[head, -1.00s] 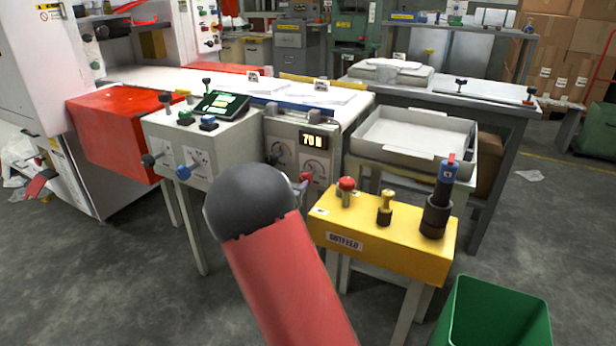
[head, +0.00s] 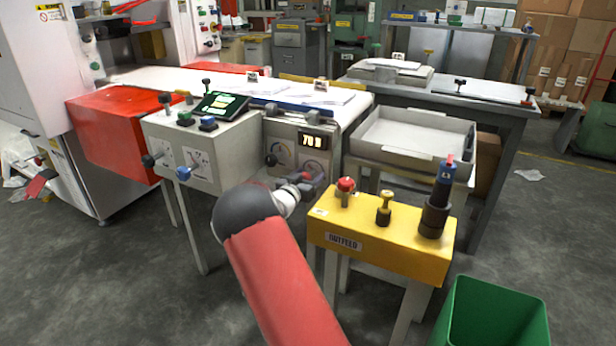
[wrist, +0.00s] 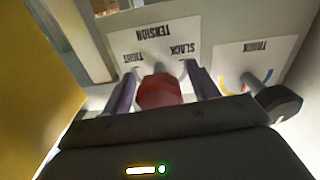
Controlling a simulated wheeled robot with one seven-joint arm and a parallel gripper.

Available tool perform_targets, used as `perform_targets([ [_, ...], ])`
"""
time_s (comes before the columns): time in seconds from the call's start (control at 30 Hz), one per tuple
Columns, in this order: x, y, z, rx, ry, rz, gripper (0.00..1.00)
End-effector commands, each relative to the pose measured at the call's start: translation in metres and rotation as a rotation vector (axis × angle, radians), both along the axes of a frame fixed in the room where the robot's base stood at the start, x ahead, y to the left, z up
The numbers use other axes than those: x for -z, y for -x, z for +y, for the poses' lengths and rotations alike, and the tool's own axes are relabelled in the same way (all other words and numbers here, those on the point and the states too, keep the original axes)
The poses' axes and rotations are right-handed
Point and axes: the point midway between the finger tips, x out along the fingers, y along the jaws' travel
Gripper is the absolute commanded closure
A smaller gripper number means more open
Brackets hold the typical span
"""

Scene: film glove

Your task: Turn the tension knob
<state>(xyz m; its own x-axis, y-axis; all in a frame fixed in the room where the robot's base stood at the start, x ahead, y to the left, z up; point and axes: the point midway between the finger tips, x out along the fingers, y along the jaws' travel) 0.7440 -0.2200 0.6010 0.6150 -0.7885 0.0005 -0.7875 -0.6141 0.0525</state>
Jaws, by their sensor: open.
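The tension knob (wrist: 160,92) is red and sits on a grey panel under a white label reading TENSION, SLACK and TIGHT, upside down in the wrist view. In the head view the knob (head: 302,177) shows small and partly covered at the front of the grey unit. My gripper (wrist: 164,70) is open, with one finger on each side of the knob. A gap seems to show beside it; contact is unclear. My gripper (head: 308,183) is partly hidden by my arm in the head view.
A lit display (head: 312,141) is above the knob. A black knob (wrist: 278,103) is close on the right in the wrist view. A yellow box (head: 380,233) with upright controls stands right of my arm. A green bin (head: 492,312) is at the lower right.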

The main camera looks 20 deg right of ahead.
Motion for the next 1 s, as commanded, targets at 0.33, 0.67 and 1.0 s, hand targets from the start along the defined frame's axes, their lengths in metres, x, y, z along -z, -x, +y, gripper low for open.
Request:
perform_targets([
  [0.33,0.0001,0.0001,0.0002,0.0,-0.001,0.001,0.63],
  [0.67,0.0008,0.0001,0.0003,0.0,-0.004,-0.004,0.85],
  [1.0,0.005,0.0004,-0.0001,0.0,-0.09,-0.115,0.85],
])
